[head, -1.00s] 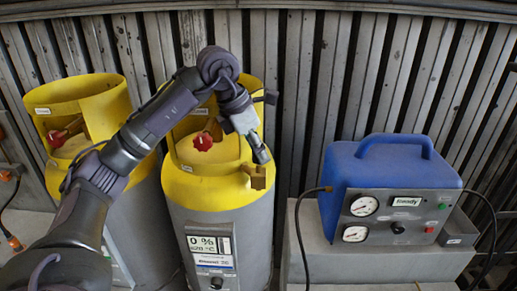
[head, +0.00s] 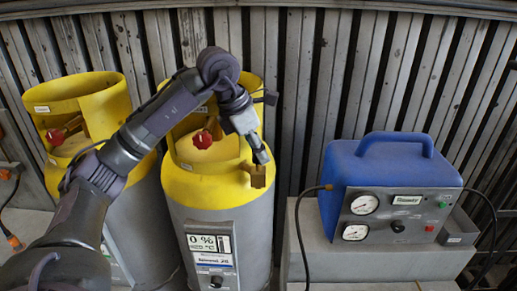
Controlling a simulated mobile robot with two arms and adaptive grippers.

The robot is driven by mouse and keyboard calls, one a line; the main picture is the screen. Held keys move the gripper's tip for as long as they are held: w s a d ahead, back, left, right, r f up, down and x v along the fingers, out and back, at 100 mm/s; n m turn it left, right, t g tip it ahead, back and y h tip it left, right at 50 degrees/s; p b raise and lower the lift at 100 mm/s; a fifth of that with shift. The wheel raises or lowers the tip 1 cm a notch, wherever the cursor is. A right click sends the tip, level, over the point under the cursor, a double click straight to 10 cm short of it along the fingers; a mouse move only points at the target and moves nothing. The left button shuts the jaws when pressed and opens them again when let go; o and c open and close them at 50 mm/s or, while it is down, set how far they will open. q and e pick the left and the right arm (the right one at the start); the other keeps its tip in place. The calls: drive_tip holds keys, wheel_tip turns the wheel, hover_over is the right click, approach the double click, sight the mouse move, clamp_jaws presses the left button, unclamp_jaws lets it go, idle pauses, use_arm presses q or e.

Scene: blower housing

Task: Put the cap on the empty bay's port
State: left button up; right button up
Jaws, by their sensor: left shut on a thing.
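My left gripper (head: 260,155) is at the right front rim of the middle yellow-topped grey cylinder (head: 215,189). It is shut on a small brass-coloured piece (head: 257,176), which hangs at its fingertips in front of the rim. I cannot tell for sure whether this piece is the cap or whether it touches the cylinder. The middle cylinder has a red valve knob (head: 203,139) inside its collar, and its screen (head: 210,243) reads 0 %. I cannot make out an empty bay or a bare port. My right gripper is not in view.
Another yellow-topped cylinder (head: 85,97) with a red knob (head: 55,137) stands at the left, behind my arm. A blue machine (head: 380,165) with gauges and a black hose (head: 300,222) stands on a grey block (head: 385,264) at the right. A ribbed metal wall closes the back.

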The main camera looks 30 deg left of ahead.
use_arm(q)
drive_tip(key=shift+f+b, duration=0.85)
drive_tip(key=shift+f, duration=0.4)
drive_tip(key=o, duration=1)
drive_tip(key=shift+r, duration=0.15)
drive_tip(key=v, duration=1.1)
drive_tip(key=shift+s+a+r, duration=0.15)
drive_tip(key=shift+r, duration=0.2)
